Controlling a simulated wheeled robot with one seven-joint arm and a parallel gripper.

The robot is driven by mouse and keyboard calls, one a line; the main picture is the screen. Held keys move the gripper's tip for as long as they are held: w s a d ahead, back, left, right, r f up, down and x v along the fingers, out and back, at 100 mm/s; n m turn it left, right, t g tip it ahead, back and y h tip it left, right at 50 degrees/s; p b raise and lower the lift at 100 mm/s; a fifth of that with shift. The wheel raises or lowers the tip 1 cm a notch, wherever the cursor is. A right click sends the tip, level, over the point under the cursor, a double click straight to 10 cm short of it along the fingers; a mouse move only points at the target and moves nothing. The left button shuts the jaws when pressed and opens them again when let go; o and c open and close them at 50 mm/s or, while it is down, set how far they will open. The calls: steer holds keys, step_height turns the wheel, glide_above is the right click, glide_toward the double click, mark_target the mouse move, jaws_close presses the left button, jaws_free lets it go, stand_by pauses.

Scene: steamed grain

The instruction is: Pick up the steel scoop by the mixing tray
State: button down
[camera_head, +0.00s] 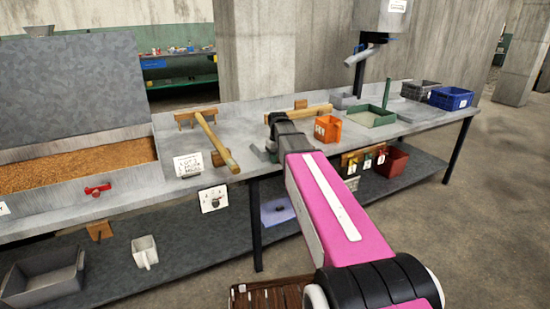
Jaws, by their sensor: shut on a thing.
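My gripper (272,145) is at the far end of my pink arm, low over the middle of the grey worktop. It points down and is shut on a small grey metal piece, which looks like the steel scoop (262,154). Only part of this piece shows beside the fingers; my gripper and arm hide the rest. I cannot tell whether it touches the worktop. A shallow green-rimmed tray (385,117), which may be the mixing tray, stands to the right on the worktop.
A wooden-handled tool (216,143) lies left of my gripper, near a white sign (188,165). An orange holder (327,129) stands close on the right. A grain trough (80,165) is at far left. Blue (450,98) and dark crates (420,90) stand at far right.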

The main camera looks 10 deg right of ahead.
steer(key=shift+r, duration=0.5)
steer(key=r, duration=0.3)
steer(key=shift+s+a+r, duration=0.25)
steer(key=shift+a+r, duration=0.05)
steer(key=shift+a, duration=0.05)
steer(key=s+a+r, duration=0.5)
steer(key=a+r, duration=0.1)
steer(key=a, duration=0.3)
steer(key=shift+s+r, duration=0.2)
steer(key=shift+s, duration=0.15)
steer(key=shift+a, duration=0.1)
